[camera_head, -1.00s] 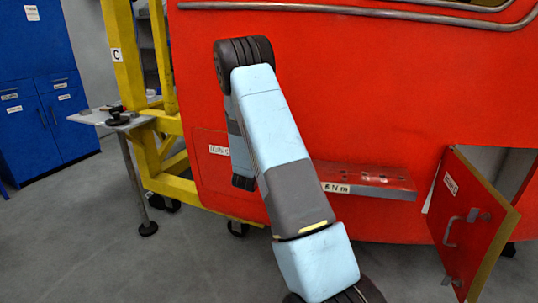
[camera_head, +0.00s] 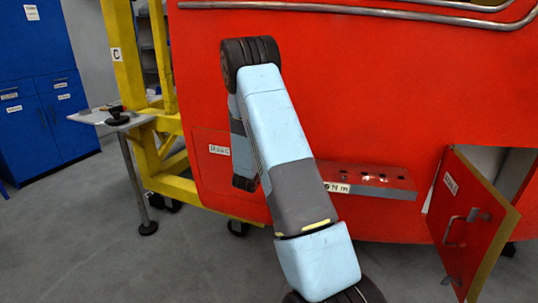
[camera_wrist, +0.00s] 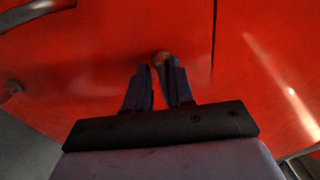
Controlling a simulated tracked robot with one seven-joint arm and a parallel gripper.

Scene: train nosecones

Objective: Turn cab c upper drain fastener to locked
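The red cab wall (camera_head: 400,90) fills most of the head view, and it also fills the wrist view (camera_wrist: 100,60). A small round grey-brown fastener (camera_wrist: 161,58) sits on the red surface at the fingertips of my gripper (camera_wrist: 160,72). The two dark fingers stand a little apart, one on each side of the fastener's near edge. I cannot tell whether they touch it, or which way it is turned. In the head view my arm hides the gripper and the fastener. A yellow post (camera_head: 122,60) beside the cab carries a "C" label.
A red ledge (camera_head: 370,180) with a torque label juts from the cab behind my arm. An open hatch door (camera_head: 470,225) with a handle stands out at the right. A small side table (camera_head: 98,117) and blue cabinets (camera_head: 40,125) are at the left.

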